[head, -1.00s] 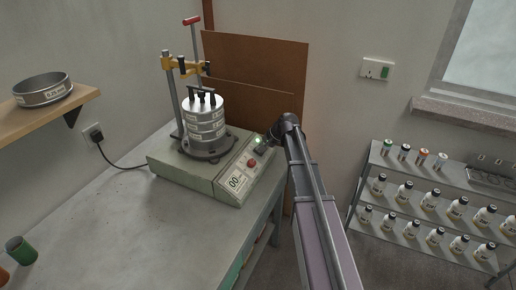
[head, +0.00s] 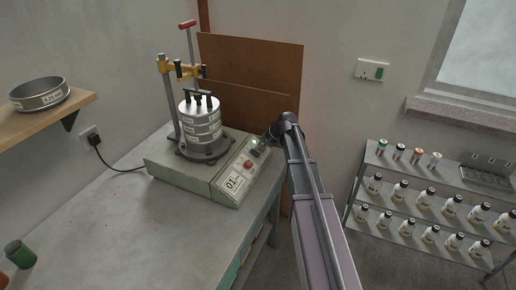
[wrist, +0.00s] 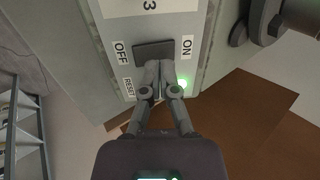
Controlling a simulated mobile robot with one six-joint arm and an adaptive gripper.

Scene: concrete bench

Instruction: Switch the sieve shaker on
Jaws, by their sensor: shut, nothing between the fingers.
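The sieve shaker (head: 190,175) stands on the bench, with a stack of metal sieves (head: 200,125) clamped on top. A lit green lamp (head: 256,143) is also on the panel and glows in the wrist view (wrist: 183,84). The wrist view shows a dark rocker switch (wrist: 150,49) between the labels OFF and ON. My gripper (wrist: 160,66) is shut and empty, its fingertips at the switch's near edge, towards the ON side. I cannot tell whether they touch it.
A sieve (head: 39,95) sits on the wall shelf. A rack of bottles (head: 420,205) stands at the right.

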